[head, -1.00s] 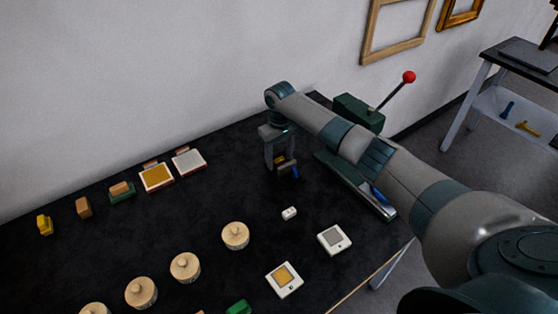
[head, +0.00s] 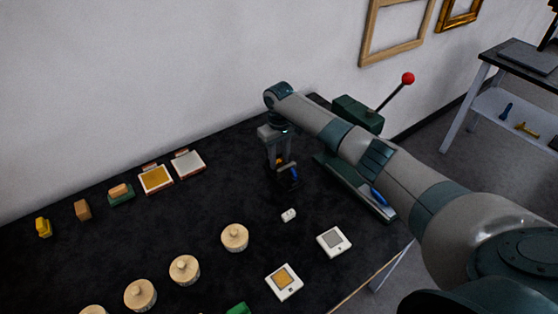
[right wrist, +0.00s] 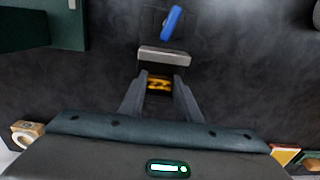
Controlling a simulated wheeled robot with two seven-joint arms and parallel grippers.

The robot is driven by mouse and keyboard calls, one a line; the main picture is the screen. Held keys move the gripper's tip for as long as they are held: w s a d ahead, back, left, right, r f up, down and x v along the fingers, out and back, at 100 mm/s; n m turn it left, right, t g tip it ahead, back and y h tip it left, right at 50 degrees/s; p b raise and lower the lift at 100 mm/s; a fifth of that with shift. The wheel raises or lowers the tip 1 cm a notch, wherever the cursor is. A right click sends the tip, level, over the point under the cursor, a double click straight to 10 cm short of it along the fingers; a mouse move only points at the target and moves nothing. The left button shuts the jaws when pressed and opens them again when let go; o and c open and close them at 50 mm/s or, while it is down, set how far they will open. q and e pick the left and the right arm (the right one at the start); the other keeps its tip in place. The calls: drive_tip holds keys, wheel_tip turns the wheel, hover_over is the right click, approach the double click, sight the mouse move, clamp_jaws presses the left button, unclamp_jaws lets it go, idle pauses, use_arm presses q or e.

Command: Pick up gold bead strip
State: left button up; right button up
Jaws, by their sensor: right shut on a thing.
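The gold bead strip (right wrist: 159,84) shows between the fingers of my right gripper (right wrist: 160,88) in the right wrist view, as a small gold patterned piece. In the head view, my right gripper (head: 281,164) points down at the black table, left of the green lever machine. It is shut on the strip, of which only a small gold spot (head: 280,162) shows there. The fingers hide the strip's ends. I cannot tell whether the strip is clear of what lies under it. My left gripper is not in view.
A blue piece (right wrist: 172,22) and a grey bar (right wrist: 163,57) lie just beyond the fingertips. The green lever machine (head: 357,112) stands close on the right. A small white block (head: 289,215) and wooden lidded pots (head: 235,238) stand nearer. The table's middle left is clear.

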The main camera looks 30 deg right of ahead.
wheel_tip(320, 180, up, 12)
drive_tip(key=b, duration=0.4)
wheel_tip(320, 180, up, 16)
hover_over(279, 161)
drive_tip(key=shift+f, duration=0.2)
